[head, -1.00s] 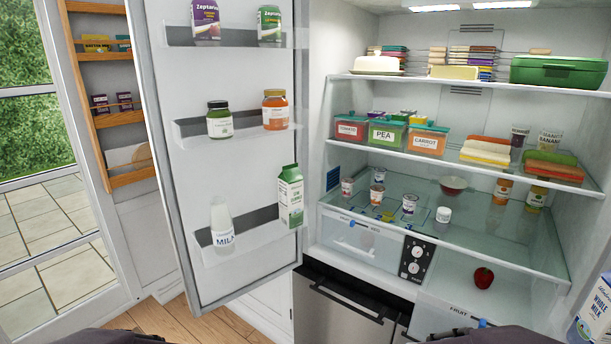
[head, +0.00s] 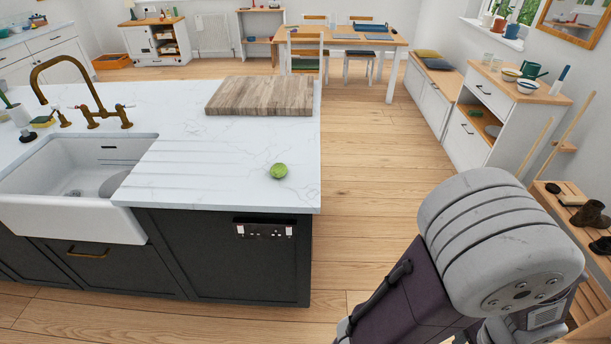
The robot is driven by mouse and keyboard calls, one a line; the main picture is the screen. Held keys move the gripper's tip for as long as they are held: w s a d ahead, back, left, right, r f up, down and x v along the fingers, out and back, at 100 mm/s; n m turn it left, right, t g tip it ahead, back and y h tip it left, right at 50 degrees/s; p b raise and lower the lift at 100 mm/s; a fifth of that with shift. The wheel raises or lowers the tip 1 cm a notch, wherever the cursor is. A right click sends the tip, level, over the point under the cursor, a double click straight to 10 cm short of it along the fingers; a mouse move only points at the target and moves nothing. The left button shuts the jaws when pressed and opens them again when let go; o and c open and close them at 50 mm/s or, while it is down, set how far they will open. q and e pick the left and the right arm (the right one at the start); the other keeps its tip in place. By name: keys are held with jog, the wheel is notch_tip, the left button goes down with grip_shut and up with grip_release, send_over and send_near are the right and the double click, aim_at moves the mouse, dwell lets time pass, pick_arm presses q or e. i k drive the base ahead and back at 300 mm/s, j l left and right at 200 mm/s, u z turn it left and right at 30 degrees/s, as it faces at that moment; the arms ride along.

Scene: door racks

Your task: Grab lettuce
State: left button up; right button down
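A small round green thing (head: 279,170), which looks like the lettuce, sits on the white marble countertop (head: 225,190) near its right front corner. Nothing touches it. One of my arms shows large at the lower right of the head view, to the right of the counter and apart from the green thing. Its gripper is outside the frame. My other arm and gripper are not in view either.
A white sink (head: 85,185) with a brass tap (head: 85,100) is at the left. A wooden chopping board (head: 262,95) lies on the counter behind the green thing. Wooden floor (head: 365,190) is clear right of the counter. A shoe rack (head: 575,235) stands at the right.

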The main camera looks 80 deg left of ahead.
aim_at(277, 170)
jog(key=u, duration=3.2)
jog(key=i+j+z, duration=0.2)
jog(key=i+j, duration=0.15)
jog(key=i, duration=0.25)
jog(key=i+j+z, duration=0.25)
jog(key=i+j, duration=0.15)
jog(key=i, duration=0.15)
